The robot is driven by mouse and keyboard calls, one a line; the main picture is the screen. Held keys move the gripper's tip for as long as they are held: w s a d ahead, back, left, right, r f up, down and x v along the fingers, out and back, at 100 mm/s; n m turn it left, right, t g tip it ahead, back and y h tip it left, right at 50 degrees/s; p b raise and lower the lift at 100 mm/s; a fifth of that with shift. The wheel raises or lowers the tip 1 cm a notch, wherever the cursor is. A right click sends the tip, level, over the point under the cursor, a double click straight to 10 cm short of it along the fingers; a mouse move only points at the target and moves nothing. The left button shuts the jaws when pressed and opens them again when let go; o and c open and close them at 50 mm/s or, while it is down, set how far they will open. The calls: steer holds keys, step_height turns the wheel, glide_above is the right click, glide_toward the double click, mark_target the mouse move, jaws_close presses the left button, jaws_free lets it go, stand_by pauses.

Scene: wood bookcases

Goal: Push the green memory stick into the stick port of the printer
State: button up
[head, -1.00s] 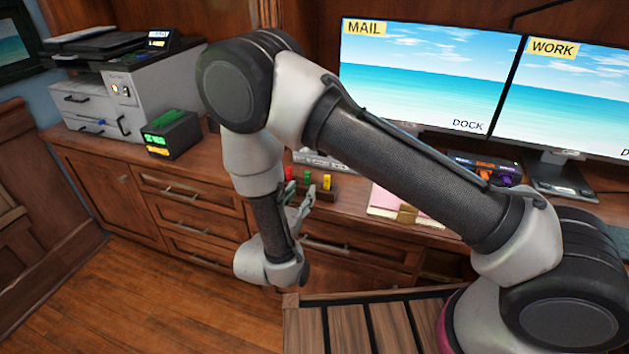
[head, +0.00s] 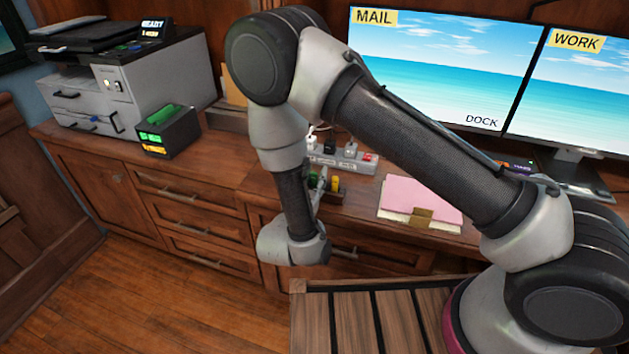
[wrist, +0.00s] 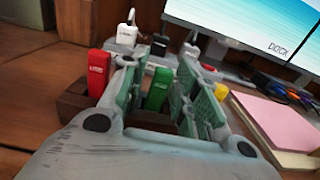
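The green memory stick (wrist: 159,88) stands upright in a dark wooden holder (wrist: 73,101), between a red stick (wrist: 97,73) and a yellow stick (wrist: 220,89). My gripper (wrist: 168,88) is open, with one finger on each side of the green stick. I cannot tell whether either finger touches it. In the head view my gripper (head: 319,186) is at the holder, and the arm and fingers partly hide the sticks. The grey printer (head: 165,82) stands at the far left of the counter. A small panel with a lit spot (head: 113,84) is on its front; I cannot make out the stick port clearly.
A black box with green and yellow lit parts (head: 168,130) stands on the counter beside the printer. A power strip with plugs (head: 340,160) lies behind the holder. Pink papers (head: 420,196) lie to its right, before the monitors (head: 430,65). Bare counter lies left of the holder.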

steer(key=c, duration=0.4)
steer(key=shift+r, duration=0.15)
